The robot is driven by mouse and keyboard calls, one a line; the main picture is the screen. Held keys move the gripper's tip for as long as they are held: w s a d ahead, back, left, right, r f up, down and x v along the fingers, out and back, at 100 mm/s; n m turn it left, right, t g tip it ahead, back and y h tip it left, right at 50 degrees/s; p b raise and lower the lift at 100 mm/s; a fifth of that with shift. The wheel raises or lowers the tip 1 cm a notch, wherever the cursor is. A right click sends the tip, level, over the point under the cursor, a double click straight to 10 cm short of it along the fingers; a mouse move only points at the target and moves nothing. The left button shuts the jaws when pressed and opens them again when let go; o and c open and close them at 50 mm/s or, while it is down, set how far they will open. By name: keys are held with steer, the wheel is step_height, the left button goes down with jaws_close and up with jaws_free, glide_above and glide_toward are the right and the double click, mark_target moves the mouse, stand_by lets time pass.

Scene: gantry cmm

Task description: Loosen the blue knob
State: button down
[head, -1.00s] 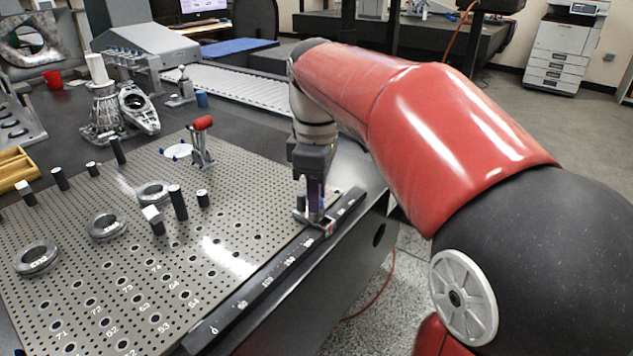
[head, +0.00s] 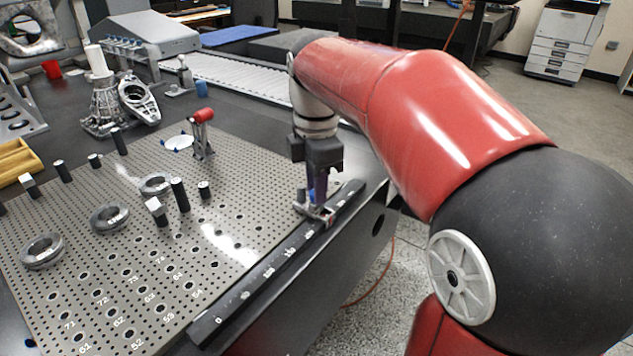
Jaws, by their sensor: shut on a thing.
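A long black rail with white scale marks (head: 251,281) runs along the front edge of the perforated plate. A small grey metal slider (head: 327,217) sits across the rail near its far end. My gripper (head: 316,203) points down at this slider and is shut on the blue knob (head: 312,194). Only a small bluish patch of the knob shows between the fingers; the rest is hidden. I cannot tell how far the knob is turned.
The perforated plate (head: 225,243) carries several metal rings, dark and white-topped posts, and a red-handled clamp (head: 203,130) left of my gripper. Castings (head: 105,105) stand behind it. The table ends just right of the rail, with open floor beyond.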

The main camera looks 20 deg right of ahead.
stand_by(0.3)
steer(key=c, duration=1.2)
jaws_free()
steer(key=shift+r, duration=3.95)
